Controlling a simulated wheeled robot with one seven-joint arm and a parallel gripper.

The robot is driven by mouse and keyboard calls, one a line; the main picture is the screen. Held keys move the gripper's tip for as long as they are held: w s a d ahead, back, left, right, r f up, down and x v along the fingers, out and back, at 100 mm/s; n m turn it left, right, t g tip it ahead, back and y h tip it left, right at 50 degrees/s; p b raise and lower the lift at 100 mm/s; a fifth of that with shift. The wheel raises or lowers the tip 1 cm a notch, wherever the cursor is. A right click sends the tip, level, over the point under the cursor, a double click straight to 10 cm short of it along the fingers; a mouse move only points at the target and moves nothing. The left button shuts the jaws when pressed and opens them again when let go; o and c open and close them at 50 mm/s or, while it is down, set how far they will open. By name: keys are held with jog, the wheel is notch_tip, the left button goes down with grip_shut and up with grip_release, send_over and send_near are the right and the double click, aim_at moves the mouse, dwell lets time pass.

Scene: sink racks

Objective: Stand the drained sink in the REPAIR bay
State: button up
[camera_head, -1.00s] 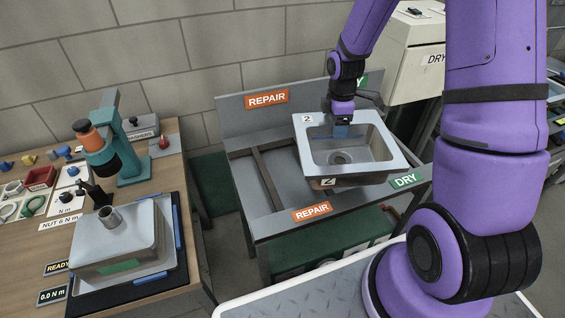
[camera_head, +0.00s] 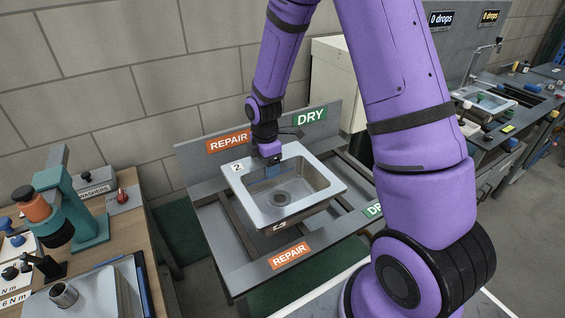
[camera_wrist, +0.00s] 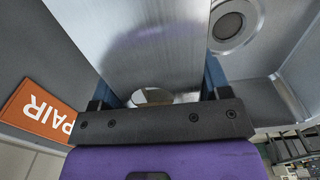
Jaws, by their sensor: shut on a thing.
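A grey steel sink (camera_head: 310,190) marked 2 is upright, its open bowl and round drain facing up. My gripper (camera_head: 272,168) is shut on its back wall, near the back rim. In the wrist view, my blue-sided fingers (camera_wrist: 160,82) flank the sink's metal wall (camera_wrist: 150,45). The sink is over the left-to-middle part of the two-bay rack (camera_head: 225,245), behind the orange front REPAIR label (camera_head: 290,255). Its base hides much of the rails, so I cannot tell whether it touches them.
The white-on-green DRY label (camera_head: 310,117) marks the right bay, where bare rails show. A wooden bench (camera_head: 125,240) with a teal press (camera_head: 75,200) and another sink (camera_head: 85,295) stands at left. A pale cabinet (camera_head: 335,75) stands behind the rack.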

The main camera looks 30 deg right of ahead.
aim_at(245, 160)
jog(key=a, duration=0.1)
jog(key=w+a, duration=0.1)
jog(key=a, duration=0.1)
jog(key=w+a, duration=0.1)
jog(key=a, duration=0.1)
jog(key=shift+w+a+f, duration=0.2)
jog(key=shift+f, duration=1.85)
jog(key=o, duration=1.6)
jog(key=shift+f, duration=0.1)
notch_tip(245, 160, up, 12)
jog(key=shift+r, duration=0.2)
